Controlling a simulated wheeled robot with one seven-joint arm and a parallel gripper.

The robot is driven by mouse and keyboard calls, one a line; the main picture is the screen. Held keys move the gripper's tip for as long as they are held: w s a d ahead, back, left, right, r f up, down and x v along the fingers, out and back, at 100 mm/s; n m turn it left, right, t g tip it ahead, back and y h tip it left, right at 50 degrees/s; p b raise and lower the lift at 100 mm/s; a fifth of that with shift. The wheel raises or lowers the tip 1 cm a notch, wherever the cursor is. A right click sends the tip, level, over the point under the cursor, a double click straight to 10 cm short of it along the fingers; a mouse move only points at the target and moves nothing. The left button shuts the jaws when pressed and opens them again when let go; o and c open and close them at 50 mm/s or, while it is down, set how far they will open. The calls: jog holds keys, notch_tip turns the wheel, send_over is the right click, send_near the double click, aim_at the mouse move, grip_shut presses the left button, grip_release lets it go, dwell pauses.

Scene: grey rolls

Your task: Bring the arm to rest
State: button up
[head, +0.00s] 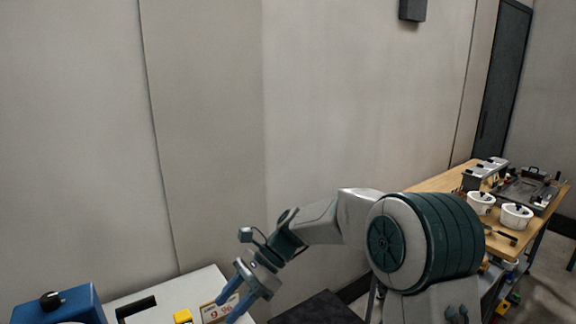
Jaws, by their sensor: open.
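My gripper (236,301) is at the lower middle of the head view, at the end of my bent grey and green arm (318,222). Its two blue fingers are apart and point down to the left. I see nothing between them. The gripper shows over the right part of a white-topped surface (207,284). A small sign with red figures (219,309) shows right by the fingers; I cannot tell whether they touch it.
A blue box with a black knob (72,304), a black bar (136,308) and a yellow item (183,316) are on the white top. A wooden table (437,181) with white pots (516,217) stands at the right. A pale wall (330,100) rises behind.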

jog(key=s+d+r+n+t+h, duration=0.1)
jog(key=s+d+n+t+h, duration=0.3)
jog(key=s+d, duration=0.4)
jog(key=s+d+r+n+t+h, duration=0.1)
jog(key=s+d+n+t+h, duration=0.3)
jog(key=d, duration=1.5)
jog(key=s+n+t, duration=0.1)
jog(key=s+n, duration=0.2)
jog(key=s, duration=0.1)
jog(key=shift+r+n+t+h, duration=0.3)
jog(key=shift+r+n+t, duration=0.1)
jog(key=shift+c, duration=0.7)
jog(key=shift+a, duration=0.1)
